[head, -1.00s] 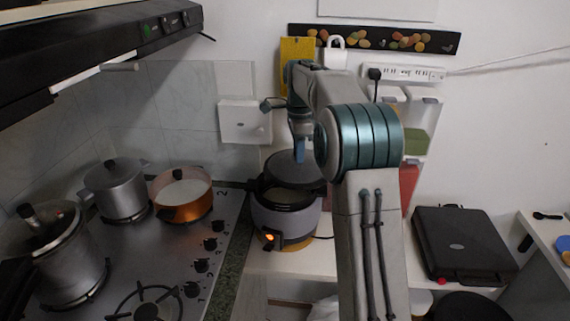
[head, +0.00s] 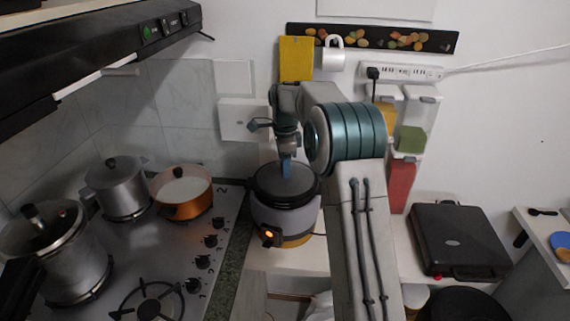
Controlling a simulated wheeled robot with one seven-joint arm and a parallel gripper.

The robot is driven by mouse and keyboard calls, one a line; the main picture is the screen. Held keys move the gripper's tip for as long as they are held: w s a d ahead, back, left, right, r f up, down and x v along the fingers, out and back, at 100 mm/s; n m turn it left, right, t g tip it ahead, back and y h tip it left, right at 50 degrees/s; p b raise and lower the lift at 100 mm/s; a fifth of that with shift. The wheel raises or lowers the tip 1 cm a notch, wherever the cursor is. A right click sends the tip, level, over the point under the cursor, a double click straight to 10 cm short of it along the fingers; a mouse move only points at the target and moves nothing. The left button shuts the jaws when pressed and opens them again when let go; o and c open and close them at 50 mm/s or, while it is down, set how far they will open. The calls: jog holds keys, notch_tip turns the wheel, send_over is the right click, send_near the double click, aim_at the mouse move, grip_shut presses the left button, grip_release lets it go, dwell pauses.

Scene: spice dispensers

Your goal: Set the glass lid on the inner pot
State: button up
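The dark round glass lid (head: 301,184) lies about level over the mouth of the rice cooker (head: 288,216), covering its opening. The inner pot is hidden beneath the lid. My gripper (head: 286,170) points down at the middle of the lid, and its blue fingers appear shut on the lid's knob. The knob is hidden by the fingers. The lid looks to rest on the cooker's rim, though a small gap is too fine to tell. The cooker is pale with an orange light on its front.
A stove with an orange pot (head: 184,207) and two silver pots (head: 116,192) stands to the left. A black appliance (head: 459,241) sits on the right counter. Spice dispensers (head: 404,170) hang on the wall behind my arm. A white mug (head: 334,54) hangs above.

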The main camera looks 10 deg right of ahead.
jog(key=shift+s+f, duration=0.1)
jog(key=shift+f, duration=0.15)
notch_tip(320, 180, up, 12)
jog(key=s+r+n+t, duration=0.1)
jog(key=s+r+n, duration=0.35)
jog(key=s, duration=0.45)
jog(key=s+f+n+t, duration=0.1)
jog(key=s+f+n, duration=0.2)
jog(key=s, duration=0.6)
jog(key=s+f+n+t, duration=0.1)
jog(key=s+f+n, duration=0.2)
jog(key=s+n, duration=0.3)
jog(key=s+f+n+t, duration=0.1)
jog(key=s+f+n, duration=0.3)
jog(key=s, duration=0.9)
jog(key=shift+n+b, duration=0.3)
jog(key=shift+n, duration=0.25)
jog(key=shift+f, duration=0.1)
jog(key=shift+f+b, duration=0.5)
jog(key=shift+f, duration=0.05)
